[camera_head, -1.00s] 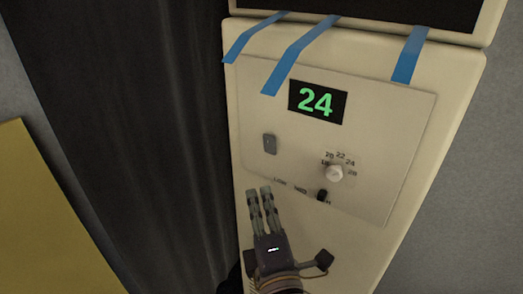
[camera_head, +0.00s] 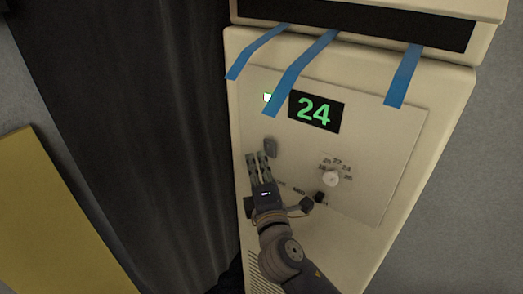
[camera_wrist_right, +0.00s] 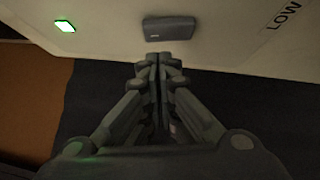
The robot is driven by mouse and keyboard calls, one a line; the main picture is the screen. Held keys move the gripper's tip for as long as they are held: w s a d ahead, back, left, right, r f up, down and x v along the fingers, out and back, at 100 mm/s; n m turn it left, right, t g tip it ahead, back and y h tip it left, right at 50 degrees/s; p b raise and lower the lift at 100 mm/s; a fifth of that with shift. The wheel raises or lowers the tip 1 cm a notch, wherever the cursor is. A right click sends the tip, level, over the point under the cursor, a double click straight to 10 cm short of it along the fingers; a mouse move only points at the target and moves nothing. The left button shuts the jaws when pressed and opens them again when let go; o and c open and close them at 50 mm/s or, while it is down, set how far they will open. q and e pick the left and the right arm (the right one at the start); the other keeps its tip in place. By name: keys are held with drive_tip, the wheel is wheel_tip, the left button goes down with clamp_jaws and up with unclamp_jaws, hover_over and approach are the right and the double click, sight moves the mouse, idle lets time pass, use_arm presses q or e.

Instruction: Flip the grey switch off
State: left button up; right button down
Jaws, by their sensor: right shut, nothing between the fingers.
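The grey switch (camera_head: 270,147) is a small rounded rectangle on the left of the cream control panel (camera_head: 375,135). It also shows in the right wrist view (camera_wrist_right: 170,28), straight beyond my fingertips. My right gripper (camera_head: 258,156) is shut and empty, its fingertips just below and left of the switch in the head view. In the right wrist view the fingertips (camera_wrist_right: 158,58) sit close to the switch's near edge; I cannot tell if they touch it. A small green light (camera_head: 267,97) is lit above the switch. My left gripper is not in view.
The panel has a green "24" display (camera_head: 315,111), a white dial (camera_head: 331,178) and a black slider knob (camera_head: 319,197). Blue tape strips (camera_head: 405,75) hang from above. A dark curtain (camera_head: 130,120) is at the left, beside a yellow board (camera_head: 50,220).

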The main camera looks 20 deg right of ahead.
sight(270, 149)
drive_tip(key=shift+w+d+r, duration=0.15)
drive_tip(key=shift+w+d, duration=0.35)
drive_tip(key=shift+d, duration=0.25)
drive_tip(key=shift+w+d+r+p, duration=0.2)
drive_tip(key=shift+d+r+p, duration=0.1)
drive_tip(key=shift+p, duration=0.25)
